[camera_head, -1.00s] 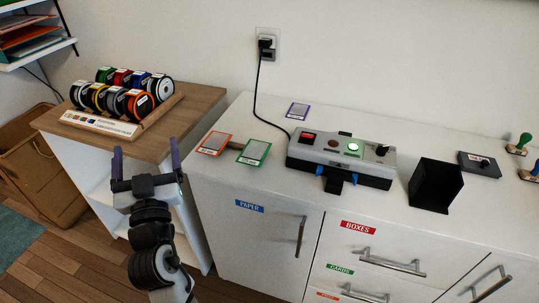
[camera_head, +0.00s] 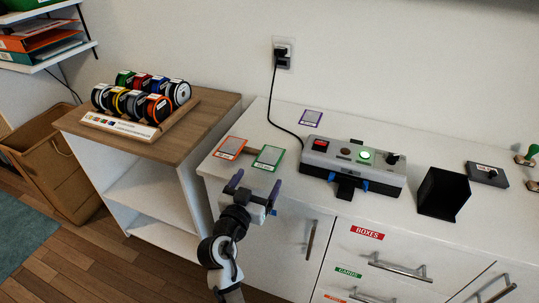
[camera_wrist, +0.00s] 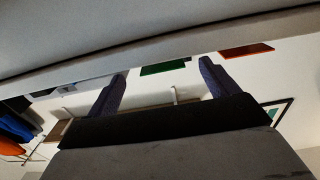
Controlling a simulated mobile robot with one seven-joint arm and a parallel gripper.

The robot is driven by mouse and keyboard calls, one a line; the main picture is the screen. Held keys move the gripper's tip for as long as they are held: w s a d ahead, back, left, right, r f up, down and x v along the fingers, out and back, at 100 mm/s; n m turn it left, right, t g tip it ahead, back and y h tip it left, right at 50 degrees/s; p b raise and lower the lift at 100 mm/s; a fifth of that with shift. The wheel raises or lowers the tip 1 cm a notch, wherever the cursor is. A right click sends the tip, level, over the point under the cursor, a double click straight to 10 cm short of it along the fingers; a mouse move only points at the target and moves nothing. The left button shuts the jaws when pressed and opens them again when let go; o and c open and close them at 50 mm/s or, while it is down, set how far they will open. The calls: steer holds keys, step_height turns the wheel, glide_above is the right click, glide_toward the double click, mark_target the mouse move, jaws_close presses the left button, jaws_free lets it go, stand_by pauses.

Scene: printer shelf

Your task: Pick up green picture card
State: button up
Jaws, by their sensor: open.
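The green picture card (camera_head: 268,158) lies flat on the white counter, left of the grey device; it is a green-bordered card with a grey middle. In the wrist view the green card (camera_wrist: 164,68) shows as a thin green strip beyond the fingers. My gripper (camera_head: 256,186) is open and empty, just in front of the counter's front edge and below the green card in the picture. Its two dark fingers also frame the wrist view (camera_wrist: 160,88). The gripper appears apart from the card.
An orange card (camera_head: 230,148) lies left of the green one, and a purple card (camera_head: 311,119) lies behind. The grey device (camera_head: 352,165) with a black cable stands to the right, then a black holder (camera_head: 442,193). A spool rack (camera_head: 140,105) stands on the wooden-topped cabinet at left.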

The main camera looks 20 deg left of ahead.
mark_target(264, 167)
steer(key=w+p, duration=0.1)
steer(key=w, duration=0.1)
steer(key=w+r+p, duration=0.1)
steer(key=w, duration=0.1)
steer(key=shift+w+r, duration=0.1)
steer(key=shift+w, duration=0.5)
steer(key=c, duration=1)
steer(key=shift+c, duration=0.2)
step_height(264, 167, up, 20)
